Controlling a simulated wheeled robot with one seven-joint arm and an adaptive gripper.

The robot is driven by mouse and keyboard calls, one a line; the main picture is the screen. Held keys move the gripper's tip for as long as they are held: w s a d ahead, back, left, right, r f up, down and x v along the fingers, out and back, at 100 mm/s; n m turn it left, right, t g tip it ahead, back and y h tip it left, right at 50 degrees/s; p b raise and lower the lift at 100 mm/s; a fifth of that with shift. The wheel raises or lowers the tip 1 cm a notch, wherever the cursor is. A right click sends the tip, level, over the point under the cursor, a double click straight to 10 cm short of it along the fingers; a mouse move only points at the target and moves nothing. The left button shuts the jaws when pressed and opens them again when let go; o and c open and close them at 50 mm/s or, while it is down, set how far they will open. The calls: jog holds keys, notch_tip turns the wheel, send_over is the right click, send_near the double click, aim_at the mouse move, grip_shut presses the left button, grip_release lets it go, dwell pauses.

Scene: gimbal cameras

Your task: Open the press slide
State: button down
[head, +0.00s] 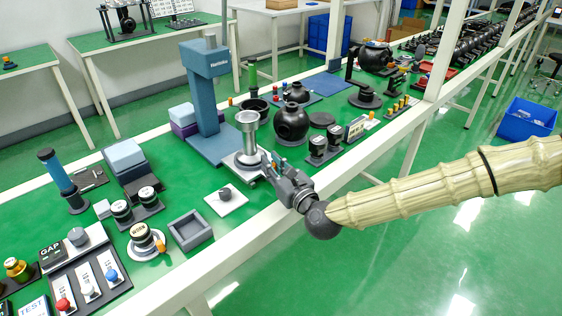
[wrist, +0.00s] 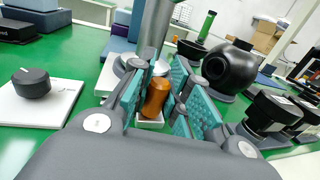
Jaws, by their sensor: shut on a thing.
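The blue press (head: 207,95) stands on the green bench, with a tall column and an overhanging head. In front of it a pale slide (head: 246,171) carries a round silver metal part (head: 247,130) under the press head. My gripper (head: 272,166) is at the slide's front end. In the wrist view an orange knob (wrist: 155,97) stands between my gripper's (wrist: 156,95) teal-padded fingers, which are shut on it. A small pale plate (wrist: 150,123) shows beneath the knob.
A white plate with a dark knob (head: 225,194) lies to the left, beside an open grey tray (head: 190,230). A black round vessel (head: 291,122) and dark capped jars (head: 318,148) stand close on the right. The bench's front edge runs beneath my wrist.

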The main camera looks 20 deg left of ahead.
jog(key=shift+d+f, duration=0.15)
jog(key=c, duration=1.3)
grip_release()
jog(key=shift+d, duration=0.2)
jog(key=shift+a, duration=0.15)
jog(key=shift+s, duration=0.1)
jog(key=v, duration=1.2)
